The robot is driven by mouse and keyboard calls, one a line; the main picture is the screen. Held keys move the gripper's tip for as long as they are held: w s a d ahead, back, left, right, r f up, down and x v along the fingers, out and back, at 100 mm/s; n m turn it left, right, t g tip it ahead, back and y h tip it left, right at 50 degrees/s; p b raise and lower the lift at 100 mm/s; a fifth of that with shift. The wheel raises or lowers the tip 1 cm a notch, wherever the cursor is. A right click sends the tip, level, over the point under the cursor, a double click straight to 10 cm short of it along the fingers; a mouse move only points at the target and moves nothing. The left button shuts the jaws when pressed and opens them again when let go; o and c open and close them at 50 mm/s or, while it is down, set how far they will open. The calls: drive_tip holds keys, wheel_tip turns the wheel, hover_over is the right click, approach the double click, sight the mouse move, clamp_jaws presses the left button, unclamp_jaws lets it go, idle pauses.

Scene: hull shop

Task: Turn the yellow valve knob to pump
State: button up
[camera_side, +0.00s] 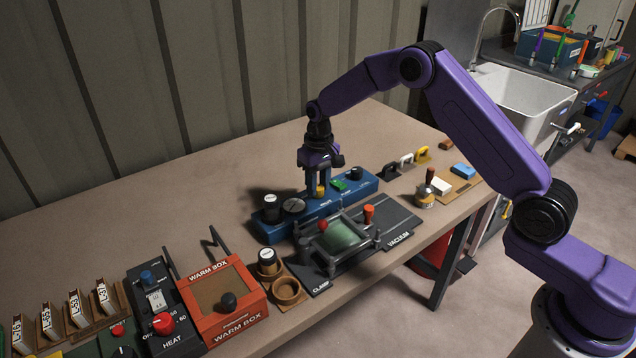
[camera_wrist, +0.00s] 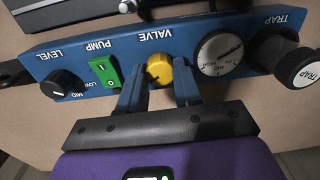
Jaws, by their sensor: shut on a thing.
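The yellow valve knob (camera_wrist: 158,70) sits on a blue pump panel (camera_wrist: 40,68), below the word VALVE in the wrist view. My gripper (camera_wrist: 159,76) has one dark blue finger on each side of the knob and is shut on it. In the side view my gripper (camera_side: 320,188) points straight down at the panel, and the yellow knob (camera_side: 320,192) shows low between the fingers. The knob's pointer setting is too small to read. The green PUMP switch (camera_wrist: 104,71) is left of the knob in the wrist view.
A round gauge (camera_wrist: 219,53) and the black TRAP jar (camera_wrist: 280,56) are right of the knob in the wrist view; a black LEVEL knob (camera_wrist: 64,84) is at left. A clamp frame (camera_side: 340,237) stands just before the panel. The table behind the panel is clear.

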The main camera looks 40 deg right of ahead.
sight(319, 186)
drive_tip(key=o, duration=1)
drive_tip(key=shift+o, duration=0.2)
wheel_tip(319, 186, up, 18)
drive_tip(key=shift+d+f, duration=0.2)
drive_tip(key=shift+f, duration=0.05)
